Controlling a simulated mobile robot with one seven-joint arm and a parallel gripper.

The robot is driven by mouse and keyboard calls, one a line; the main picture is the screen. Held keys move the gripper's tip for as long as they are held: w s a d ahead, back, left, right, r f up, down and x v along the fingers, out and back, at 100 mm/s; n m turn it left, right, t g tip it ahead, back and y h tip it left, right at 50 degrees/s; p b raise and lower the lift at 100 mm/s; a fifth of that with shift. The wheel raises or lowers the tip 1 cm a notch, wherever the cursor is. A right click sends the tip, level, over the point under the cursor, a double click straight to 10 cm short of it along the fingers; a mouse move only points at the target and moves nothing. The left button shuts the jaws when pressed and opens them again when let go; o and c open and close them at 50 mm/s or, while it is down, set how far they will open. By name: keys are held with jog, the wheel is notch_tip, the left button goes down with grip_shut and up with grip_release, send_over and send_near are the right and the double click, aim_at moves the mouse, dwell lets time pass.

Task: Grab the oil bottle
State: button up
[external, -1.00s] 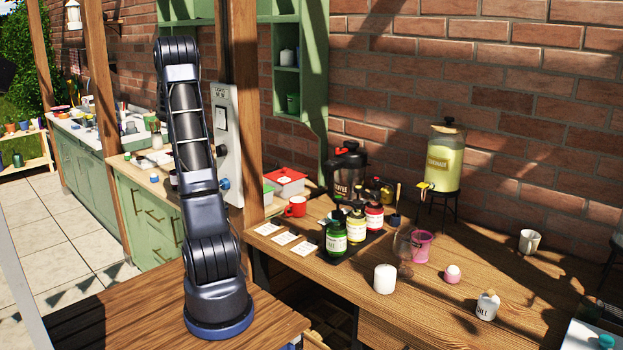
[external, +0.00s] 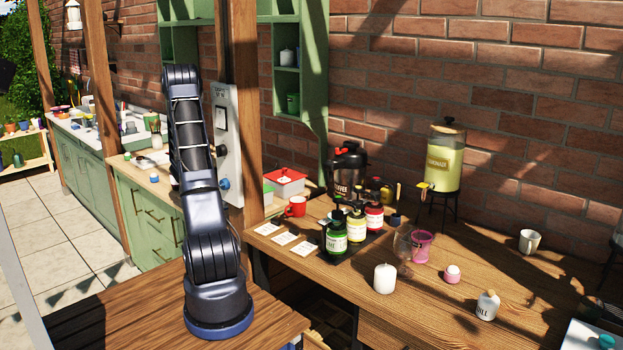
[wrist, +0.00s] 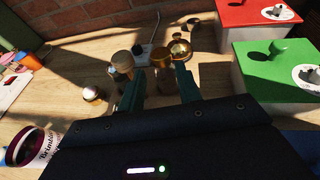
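My gripper (wrist: 160,88) shows in the wrist view with two dark green fingers apart. A small bottle-like thing with a brassy top (wrist: 161,57) stands at the gap between the fingers. Its lower part is dark and partly hidden, and I cannot tell whether the fingers touch it. A round wooden cap (wrist: 122,62) shows just beyond the left finger. No label marks any of these as the oil bottle, so I cannot tell which it is. In the external view my arm hides the gripper.
A green-lidded canister (wrist: 275,65) and a red-lidded one (wrist: 255,12) stand close at right.

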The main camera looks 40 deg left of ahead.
jog(key=shift+x, duration=3.55)
jog(key=shift+r, duration=0.15)
jog(key=c, duration=0.7)
